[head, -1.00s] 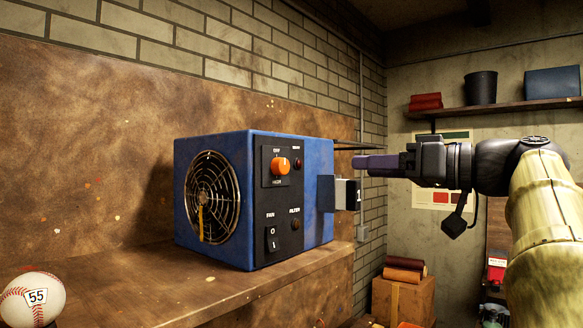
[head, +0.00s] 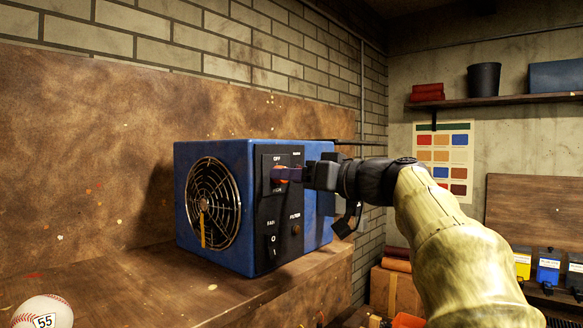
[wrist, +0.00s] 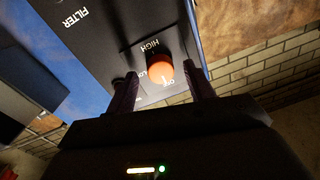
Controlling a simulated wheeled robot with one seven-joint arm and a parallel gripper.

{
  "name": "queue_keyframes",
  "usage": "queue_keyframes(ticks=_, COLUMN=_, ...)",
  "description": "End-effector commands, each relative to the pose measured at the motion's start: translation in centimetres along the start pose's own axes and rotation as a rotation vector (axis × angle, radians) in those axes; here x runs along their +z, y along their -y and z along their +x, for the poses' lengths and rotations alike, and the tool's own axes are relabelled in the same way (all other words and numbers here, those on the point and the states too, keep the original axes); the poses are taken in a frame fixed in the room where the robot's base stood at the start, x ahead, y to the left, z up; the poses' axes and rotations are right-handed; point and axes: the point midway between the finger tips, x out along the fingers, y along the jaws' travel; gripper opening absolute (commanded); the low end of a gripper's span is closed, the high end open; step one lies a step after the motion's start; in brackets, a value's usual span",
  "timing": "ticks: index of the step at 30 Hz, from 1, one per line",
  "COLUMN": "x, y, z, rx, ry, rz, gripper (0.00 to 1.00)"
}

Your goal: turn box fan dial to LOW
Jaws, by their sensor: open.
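The blue box fan (head: 215,210) stands on a wooden bench, its round grille facing front left. Its black control panel (head: 282,215) carries an orange dial (head: 279,174), mostly hidden behind my gripper in the head view. My gripper (wrist: 162,88) is open, one finger on each side of the dial. I cannot tell whether either finger touches it.
A FAN rocker switch (head: 272,246) and a FILTER knob (head: 296,229) sit lower on the panel. A baseball (head: 42,311) marked 55 lies at the bench's front left. The bench (head: 150,285) in front of the fan is clear.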

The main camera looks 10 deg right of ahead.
Motion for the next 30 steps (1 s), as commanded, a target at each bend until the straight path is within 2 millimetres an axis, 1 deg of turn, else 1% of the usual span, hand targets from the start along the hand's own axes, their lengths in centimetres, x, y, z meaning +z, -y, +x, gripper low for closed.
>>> queue_keyframes(ticks=3, x=-0.03, y=0.06, z=0.72, rx=-0.001, ry=0.000, rz=0.000, gripper=0.53)
queue_keyframes(ticks=11, x=0.06, y=0.01, z=0.77, rx=0.000, ry=0.000, rz=0.000, gripper=0.53)
queue_keyframes(ticks=15, x=0.05, y=0.01, z=0.75, rx=0.000, ry=0.000, rz=0.000, gripper=0.26)
queue_keyframes(ticks=18, x=0.04, y=0.01, z=0.74, rx=0.000, ry=0.000, rz=0.000, gripper=0.08)
queue_keyframes(ticks=25, x=0.07, y=0.01, z=0.73, rx=-0.001, ry=-0.001, rz=0.009, gripper=0.09)
queue_keyframes(ticks=30, x=0.15, y=0.00, z=0.73, rx=-0.001, ry=-0.003, rz=0.046, gripper=0.09)
